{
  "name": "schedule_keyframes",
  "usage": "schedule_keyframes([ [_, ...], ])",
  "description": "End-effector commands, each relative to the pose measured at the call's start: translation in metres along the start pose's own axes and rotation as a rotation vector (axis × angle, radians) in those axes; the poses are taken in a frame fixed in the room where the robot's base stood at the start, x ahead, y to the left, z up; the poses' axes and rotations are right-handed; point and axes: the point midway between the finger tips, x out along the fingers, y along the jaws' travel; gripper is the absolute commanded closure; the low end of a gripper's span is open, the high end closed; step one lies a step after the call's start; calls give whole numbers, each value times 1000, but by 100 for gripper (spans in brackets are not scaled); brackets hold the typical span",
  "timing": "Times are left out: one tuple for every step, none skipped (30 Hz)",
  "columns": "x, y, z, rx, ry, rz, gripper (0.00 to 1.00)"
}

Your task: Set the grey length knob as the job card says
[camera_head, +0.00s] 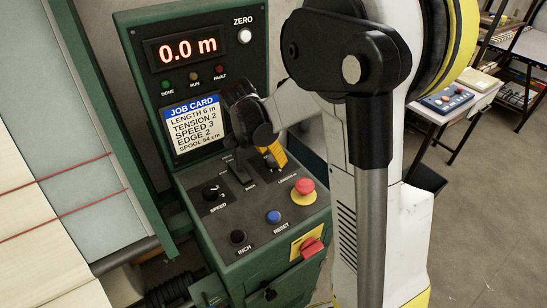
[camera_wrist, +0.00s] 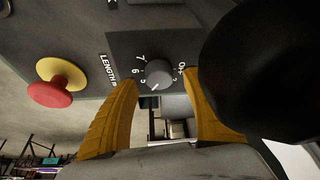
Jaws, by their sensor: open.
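The job card (camera_head: 194,124) on the green console reads LENGTH 6 m, TENSION 2, SPEED 3, EDGE 2, SPOOL 54 cm. The grey length knob (camera_wrist: 158,74) shows in the wrist view, with a scale where I can read 7, 6 and 5. Its white mark points to the lower left, near or just past the 5; the exact reading is too small to tell. My gripper (camera_wrist: 162,80) is open, with one yellow finger on each side of the knob; I cannot tell whether they touch it. In the head view my gripper (camera_head: 273,155) hides the knob.
A red emergency button (camera_head: 303,186) on a yellow base stands close to my gripper. The speed knob (camera_head: 213,193), blue reset button (camera_head: 274,217) and black inch button (camera_head: 238,236) are nearer the front. The display (camera_head: 188,50) reads 0.0 m.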

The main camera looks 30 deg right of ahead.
Motion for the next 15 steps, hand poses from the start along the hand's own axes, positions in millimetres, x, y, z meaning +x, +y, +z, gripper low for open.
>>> schedule_keyframes([
  [-11,0,0,-2,0,0,43],
  [-18,1,0,-1,0,0,43],
  [-27,1,0,-1,0,0,43],
  [-34,1,0,-1,0,0,43],
  [-41,1,1,-1,0,-1,43],
  [-50,1,1,-2,0,-1,43],
  [-57,0,0,-1,0,-1,43],
  [-63,1,0,-1,0,-1,43],
  [-71,1,0,0,0,-1,43],
  [-76,1,0,0,0,-1,43],
  [-81,0,0,-1,0,-1,43],
  [-87,1,0,-1,0,0,43],
  [-91,1,0,-1,0,0,43],
  [-94,1,0,0,0,0,43],
  [-97,1,0,0,0,0,43],
])
